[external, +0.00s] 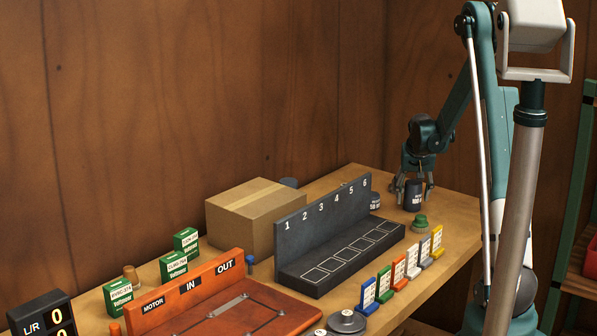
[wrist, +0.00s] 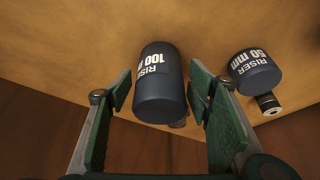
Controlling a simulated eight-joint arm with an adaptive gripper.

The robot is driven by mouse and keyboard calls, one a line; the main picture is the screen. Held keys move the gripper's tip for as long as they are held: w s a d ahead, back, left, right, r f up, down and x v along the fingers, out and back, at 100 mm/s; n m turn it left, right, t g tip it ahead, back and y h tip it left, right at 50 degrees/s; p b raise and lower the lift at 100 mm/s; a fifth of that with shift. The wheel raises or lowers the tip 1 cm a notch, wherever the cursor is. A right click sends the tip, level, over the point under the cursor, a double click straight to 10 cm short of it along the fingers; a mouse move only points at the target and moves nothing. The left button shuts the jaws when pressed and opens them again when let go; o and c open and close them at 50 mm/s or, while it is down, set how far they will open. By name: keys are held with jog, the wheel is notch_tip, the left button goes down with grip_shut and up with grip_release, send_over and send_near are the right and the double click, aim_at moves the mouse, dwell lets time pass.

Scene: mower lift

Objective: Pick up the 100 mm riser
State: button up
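The 100 mm riser is a dark blue-grey cylinder with white lettering. In the wrist view the 100 mm riser (wrist: 160,90) stands between the two green finger pads, with narrow gaps on both sides. My gripper (wrist: 160,100) is open around it and does not visibly touch it. In the external view my gripper (external: 413,187) reaches down at the table's far right end, and the 100 mm riser (external: 413,197) is there between its fingers. The riser's far side is hidden.
A shorter 50 mm riser (wrist: 257,72) stands close to the right finger, with a small dark cylinder (wrist: 268,103) beside it. The 50 mm riser (external: 375,201) is behind the numbered rack (external: 330,235). A green knobbed object (external: 420,222) and several coloured tags (external: 398,272) are in front.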

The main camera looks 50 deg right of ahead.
jog(key=c, duration=0.9)
jog(key=shift+r, duration=0.15)
jog(key=shift+r+p, duration=0.8)
jog(key=shift+r, duration=4.05)
